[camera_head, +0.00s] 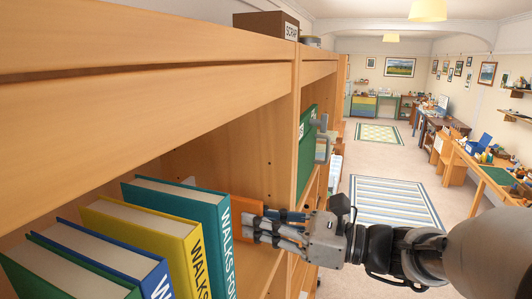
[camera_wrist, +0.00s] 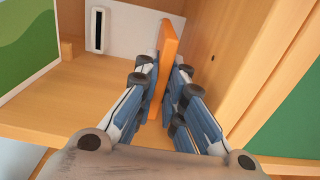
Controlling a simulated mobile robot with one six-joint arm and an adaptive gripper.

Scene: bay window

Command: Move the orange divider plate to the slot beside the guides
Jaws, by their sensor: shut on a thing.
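The orange divider plate (camera_wrist: 167,50) stands upright between the fingers of my gripper (camera_wrist: 166,72) in the wrist view. My gripper is shut on it, with a blue-padded finger on each side. In the head view the plate (camera_head: 247,207) shows beside the teal book, and my gripper (camera_head: 262,228) reaches into the shelf from the right. A white panel with a dark upright slot (camera_wrist: 97,30) stands at the back left of the plate in the wrist view. A small wooden block (camera_wrist: 67,50) sits left of it; I cannot tell whether it is a guide. The plate's lower edge is partly hidden by the fingers.
Teal (camera_head: 190,222), yellow (camera_head: 150,240) and blue books stand left of the plate in the head view. A wooden upright (camera_head: 292,130) is close on the right, with a green panel (camera_head: 305,150) beyond it. Bare shelf board (camera_wrist: 60,105) lies left of the fingers.

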